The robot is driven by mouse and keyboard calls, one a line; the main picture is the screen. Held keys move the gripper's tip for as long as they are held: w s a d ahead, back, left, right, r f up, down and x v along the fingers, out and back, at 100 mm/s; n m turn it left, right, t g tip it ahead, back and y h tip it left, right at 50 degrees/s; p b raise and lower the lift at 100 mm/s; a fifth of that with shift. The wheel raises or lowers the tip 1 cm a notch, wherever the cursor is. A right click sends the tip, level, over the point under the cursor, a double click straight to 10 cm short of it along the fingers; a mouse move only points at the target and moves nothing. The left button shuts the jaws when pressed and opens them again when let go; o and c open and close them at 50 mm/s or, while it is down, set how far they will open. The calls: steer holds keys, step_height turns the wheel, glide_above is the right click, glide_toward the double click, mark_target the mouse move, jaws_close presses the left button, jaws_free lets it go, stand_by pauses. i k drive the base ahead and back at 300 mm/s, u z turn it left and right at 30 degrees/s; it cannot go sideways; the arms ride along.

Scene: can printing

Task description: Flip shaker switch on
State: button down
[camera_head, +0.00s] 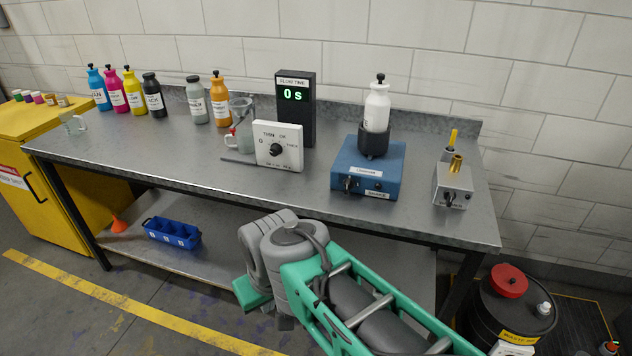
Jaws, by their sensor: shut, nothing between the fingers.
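The shaker is a blue box (352,160) near the right end of the grey workbench. Labels and a small dark switch (349,184) are on its front, the switch at the left; its position is too small to tell. A white bottle (377,108) with a black stopper stands upright in the black holder (374,143) on top of the shaker. My green and grey arm is folded in front of the bench, below the shaker in the picture. I see no gripper fingers; they are hidden or out of view.
A white dial box (278,147) and a black display reading 0 s (296,105) stand left of the shaker. A grey box with a brass nozzle (453,186) stands right. Several colored bottles line the back left. A black drum (507,312) stands at lower right.

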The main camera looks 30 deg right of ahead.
mark_target(349, 183)
steer(key=z, duration=0.05)
steer(key=i, duration=0.95)
steer(key=z, duration=0.45)
